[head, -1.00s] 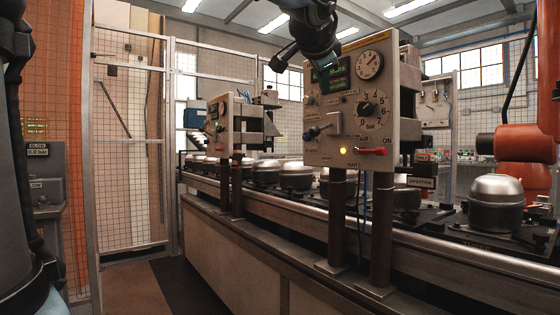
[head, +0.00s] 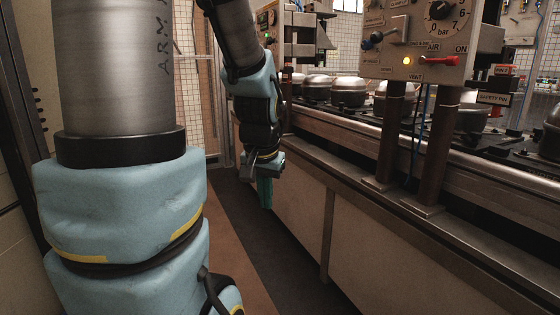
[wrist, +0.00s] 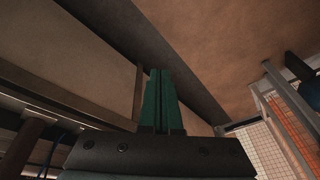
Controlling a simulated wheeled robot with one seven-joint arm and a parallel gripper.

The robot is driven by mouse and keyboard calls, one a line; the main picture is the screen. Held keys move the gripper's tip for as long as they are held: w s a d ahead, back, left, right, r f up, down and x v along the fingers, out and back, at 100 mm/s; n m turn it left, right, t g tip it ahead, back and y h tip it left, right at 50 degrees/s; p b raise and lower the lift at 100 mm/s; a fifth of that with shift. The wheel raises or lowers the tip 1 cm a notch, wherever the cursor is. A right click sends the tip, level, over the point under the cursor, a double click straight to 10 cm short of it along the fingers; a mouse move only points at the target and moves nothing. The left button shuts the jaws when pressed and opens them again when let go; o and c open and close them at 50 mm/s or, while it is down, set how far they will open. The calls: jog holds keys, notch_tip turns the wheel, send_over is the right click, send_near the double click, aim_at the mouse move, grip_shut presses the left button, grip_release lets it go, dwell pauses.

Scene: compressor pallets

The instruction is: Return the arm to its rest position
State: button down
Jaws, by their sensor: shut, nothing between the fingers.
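My gripper (head: 265,192) hangs fingers-down at the end of my arm in the head view, left of the conveyor's side panels and above the dark floor strip. Its green fingers are together with nothing between them. In the wrist view the gripper (wrist: 158,85) shows as two green fingers lying side by side, with floor and the conveyor's pale panel beyond. The fingers look apart from the panel, though the exact gap is hard to tell.
The conveyor (head: 300,215) with several metal compressors (head: 348,92) runs along the right. A control panel (head: 415,45) with dial, red lever and lit yellow lamp stands on posts over its near edge. The brown and dark floor (head: 235,225) beside it is clear.

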jog(key=s+a+f+n+g, duration=0.2)
jog(key=s+a+f, duration=0.1)
jog(key=s+f, duration=0.2)
notch_tip(320, 180, up, 20)
jog(key=p, duration=1.9)
jog(key=shift+s+a+n+p, duration=0.25)
jog(key=shift+s+n+p, duration=0.05)
jog(key=shift+f, duration=0.15)
dwell(1.0)
